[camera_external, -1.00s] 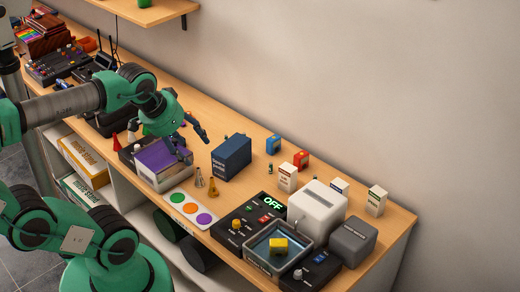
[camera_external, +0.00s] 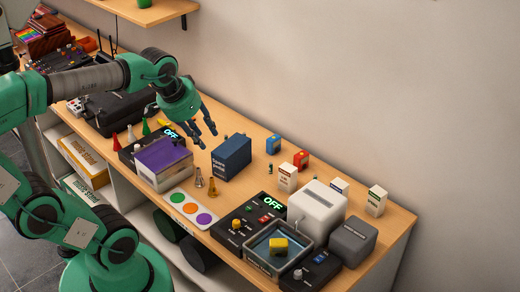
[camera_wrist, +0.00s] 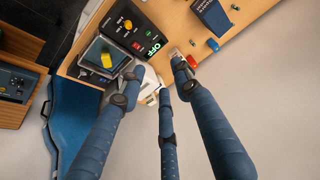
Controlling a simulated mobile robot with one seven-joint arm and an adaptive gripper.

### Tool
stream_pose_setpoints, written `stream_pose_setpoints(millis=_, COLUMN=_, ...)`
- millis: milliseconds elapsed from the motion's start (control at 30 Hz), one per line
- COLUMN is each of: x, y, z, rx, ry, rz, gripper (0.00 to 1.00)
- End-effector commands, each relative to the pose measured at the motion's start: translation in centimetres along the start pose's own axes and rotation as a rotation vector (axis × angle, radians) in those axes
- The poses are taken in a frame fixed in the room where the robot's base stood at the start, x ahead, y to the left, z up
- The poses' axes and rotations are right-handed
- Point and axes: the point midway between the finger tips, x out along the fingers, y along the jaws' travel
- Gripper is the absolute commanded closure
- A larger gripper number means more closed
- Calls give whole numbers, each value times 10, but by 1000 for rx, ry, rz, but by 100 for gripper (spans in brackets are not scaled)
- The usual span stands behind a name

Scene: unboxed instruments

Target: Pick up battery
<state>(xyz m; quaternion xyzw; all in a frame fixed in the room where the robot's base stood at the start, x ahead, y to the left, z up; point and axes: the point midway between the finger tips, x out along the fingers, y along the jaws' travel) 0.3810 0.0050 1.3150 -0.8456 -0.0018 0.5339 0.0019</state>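A small dark upright cylinder that looks like the battery (camera_external: 270,168) stands on the wooden counter, left of a white carton and right of the navy box. A tiny spot that may be it shows in the wrist view (camera_wrist: 192,42), too small to be sure. My gripper (camera_external: 207,130) is above the counter, behind and left of the navy box (camera_external: 232,158), apart from the cylinder. In the wrist view my gripper (camera_wrist: 155,75) has its fingers spread, with nothing held between them.
White cartons (camera_external: 288,178), a white appliance (camera_external: 317,208) and a black control panel reading OFF (camera_external: 245,222) crowd the right. A purple-topped box (camera_external: 163,164) stands left. The wall bounds the counter's back.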

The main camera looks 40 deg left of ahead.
Motion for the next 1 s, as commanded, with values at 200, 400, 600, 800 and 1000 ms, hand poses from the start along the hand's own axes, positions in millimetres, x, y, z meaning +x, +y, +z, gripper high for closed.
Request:
stream_pose_setpoints(millis=200, x=28, y=-7, z=-47, rx=2, ry=-51, rz=-3, gripper=67)
stream_pose_setpoints(millis=400, x=61, y=-15, z=-87, rx=1, ry=-93, rz=-5, gripper=67)
stream_pose_setpoints(millis=600, x=102, y=-24, z=-123, rx=3, ry=-135, rz=-6, gripper=67)
stream_pose_setpoints(millis=800, x=149, y=-35, z=-154, rx=2, ry=-177, rz=-6, gripper=67)
stream_pose_setpoints(millis=1000, x=203, y=-46, z=-178, rx=3, ry=-218, rz=-4, gripper=67)
